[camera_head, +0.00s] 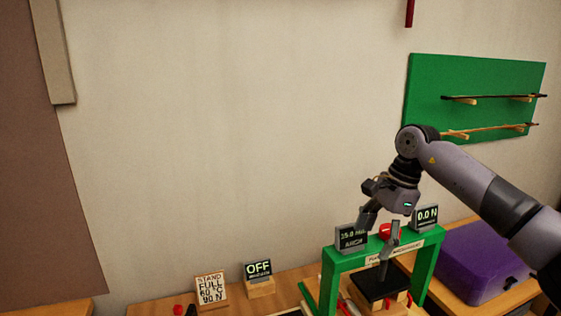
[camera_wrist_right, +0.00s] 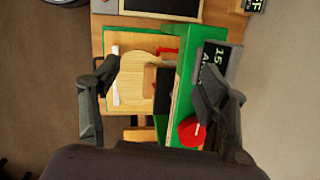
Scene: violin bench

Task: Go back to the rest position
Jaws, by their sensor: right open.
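My right gripper (camera_head: 377,246) comes in from the right in the head view. Its fingers are spread apart with nothing between them, just above the top bar of a green press frame (camera_head: 332,268). In the right wrist view the open fingers (camera_wrist_right: 157,78) straddle the view of a pale wooden violin-shaped plate (camera_wrist_right: 135,75) and the green frame (camera_wrist_right: 186,75) below. A red knob (camera_head: 389,231) sits on top of the frame and shows close to one finger in the wrist view (camera_wrist_right: 192,132); whether they touch is unclear. My left gripper is not in view.
Displays reading about 15.0 mm (camera_head: 351,239) and 0.0 N (camera_head: 426,217) flank the knob. An OFF display (camera_head: 258,269) and a sign (camera_head: 211,288) stand left. A purple case (camera_head: 480,262) lies right. A green bow rack (camera_head: 470,75) hangs behind; the wall's middle is clear.

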